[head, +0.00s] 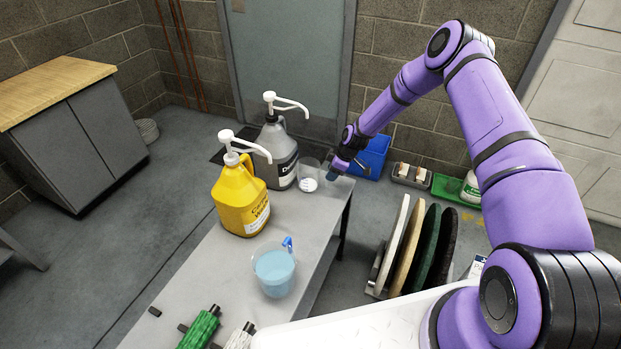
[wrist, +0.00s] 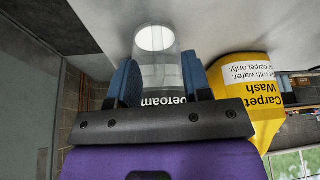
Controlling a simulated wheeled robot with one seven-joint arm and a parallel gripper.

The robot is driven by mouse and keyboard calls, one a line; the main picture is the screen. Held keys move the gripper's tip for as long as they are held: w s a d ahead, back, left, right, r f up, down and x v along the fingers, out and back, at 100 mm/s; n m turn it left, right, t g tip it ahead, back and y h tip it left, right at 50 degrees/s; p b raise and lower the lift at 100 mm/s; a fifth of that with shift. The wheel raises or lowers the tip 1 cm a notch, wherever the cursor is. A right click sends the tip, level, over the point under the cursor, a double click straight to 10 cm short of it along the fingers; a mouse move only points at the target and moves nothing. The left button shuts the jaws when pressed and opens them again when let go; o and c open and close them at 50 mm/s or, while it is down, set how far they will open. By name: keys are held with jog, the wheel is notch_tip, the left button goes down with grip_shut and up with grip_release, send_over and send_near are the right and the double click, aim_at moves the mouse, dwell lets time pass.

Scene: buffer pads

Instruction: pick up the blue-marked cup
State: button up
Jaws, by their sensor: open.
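A clear cup (head: 309,177) with a white disc in its bottom stands at the far end of the grey table, beside the grey jug. I see no blue mark on it. My gripper (head: 333,173) is at its right side, pointing toward it. In the wrist view the cup (wrist: 158,66) shows between the two blue fingers of my open gripper (wrist: 159,82). I cannot tell whether the fingers touch it. A clear measuring jug (head: 273,272) with blue liquid and a blue handle stands nearer on the table, apart from my gripper.
A grey pump jug (head: 278,150) stands close left of the cup. A yellow carpet wash jug (head: 240,203) is nearer. Green (head: 200,329) and white rolls lie at the table's near end. Round pads (head: 412,245) stand in a rack to the right. The table (head: 205,263) has bare room along its left.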

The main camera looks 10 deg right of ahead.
aim_at(313, 178)
jog(key=shift+x, duration=2.7)
jog(key=shift+w+d, duration=0.1)
jog(key=shift+w, duration=0.05)
grip_shut()
